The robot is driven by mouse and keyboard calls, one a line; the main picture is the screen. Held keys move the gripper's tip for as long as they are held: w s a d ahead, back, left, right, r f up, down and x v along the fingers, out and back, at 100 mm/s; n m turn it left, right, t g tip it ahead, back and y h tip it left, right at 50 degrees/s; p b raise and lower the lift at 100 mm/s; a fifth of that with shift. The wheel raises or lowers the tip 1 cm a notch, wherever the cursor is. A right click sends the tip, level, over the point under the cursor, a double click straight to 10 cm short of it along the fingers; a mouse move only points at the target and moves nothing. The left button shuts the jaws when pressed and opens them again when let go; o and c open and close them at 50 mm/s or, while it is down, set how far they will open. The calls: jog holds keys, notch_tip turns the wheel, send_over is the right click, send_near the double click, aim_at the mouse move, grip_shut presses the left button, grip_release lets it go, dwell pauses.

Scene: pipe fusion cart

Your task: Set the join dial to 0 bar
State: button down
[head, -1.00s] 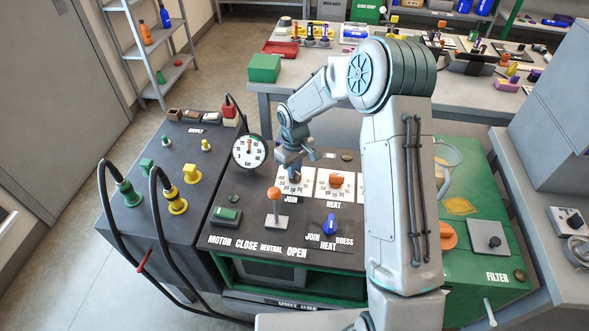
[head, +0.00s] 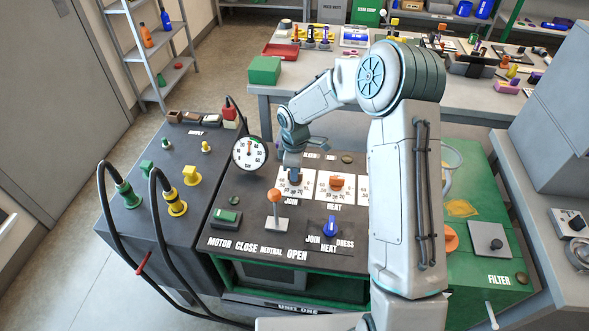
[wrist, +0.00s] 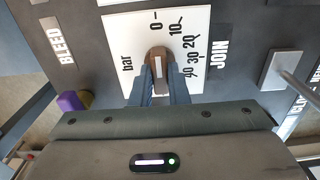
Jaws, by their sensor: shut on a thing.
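The join dial is a brown knob (wrist: 158,56) with a pale pointer line, on a white scale plate (wrist: 116,32) marked bar, 0, 10, 20, 30 and 40. In the wrist view the line points up the picture, toward the 0 and 10 end; its exact reading is hard to tell. My gripper (wrist: 158,80) is shut on the knob, one finger on each side. In the head view my gripper (head: 293,168) is down at the plate beside the JOIN label, and hides most of the knob.
The orange heat dial (head: 337,181) is just right of the join dial. An orange-topped lever (head: 274,196) and a blue selector knob (head: 331,226) stand in front. A round gauge (head: 249,153) stands to the left. A purple knob (wrist: 72,101) is near the BLEED label.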

jog(key=shift+w+d+r, duration=0.1)
jog(key=shift+w, duration=0.05)
dwell(0.3)
jog(key=c, duration=1.4)
grip_release()
jog(key=shift+d, duration=0.15)
jog(key=shift+a, duration=0.2)
notch_tip(320, 180, up, 14)
jog(key=b, duration=0.1)
jog(key=shift+d, duration=0.15)
